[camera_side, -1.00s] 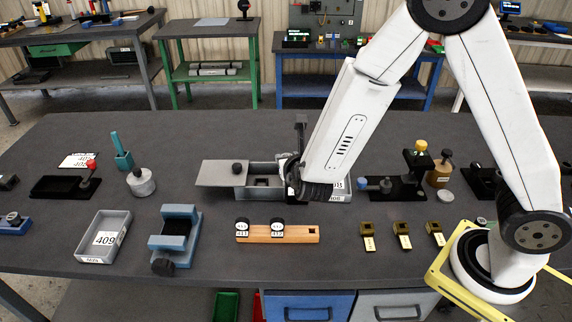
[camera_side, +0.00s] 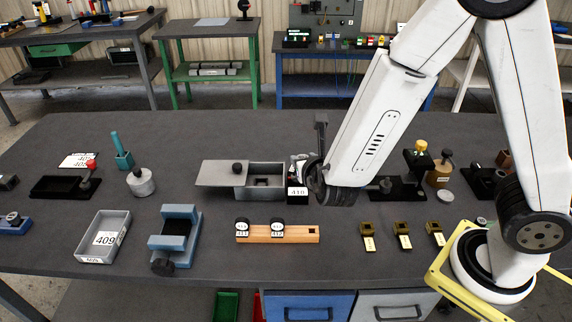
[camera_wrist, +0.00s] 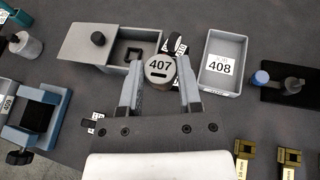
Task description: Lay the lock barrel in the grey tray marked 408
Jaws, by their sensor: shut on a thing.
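My gripper (camera_wrist: 160,74) is shut on the lock barrel (camera_wrist: 160,78), a round grey part with a white face reading 407 and a dark slot. The barrel sits between the two fingertips in the wrist view. The grey tray marked 408 (camera_wrist: 208,65) lies just right of the gripper in the wrist view, with its label on the floor and nothing else seen in it. In the side view my arm covers most of the tray and the fingertips. I cannot tell the barrel's height above the table.
A grey box (camera_wrist: 120,62) with a partly slid lid stands left of the gripper. A black block tagged 410 (camera_side: 297,192) stands near my wrist. A black fixture with a blue knob (camera_wrist: 291,88) is right of the tray. A grey tray marked 409 (camera_side: 87,252) lies front left.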

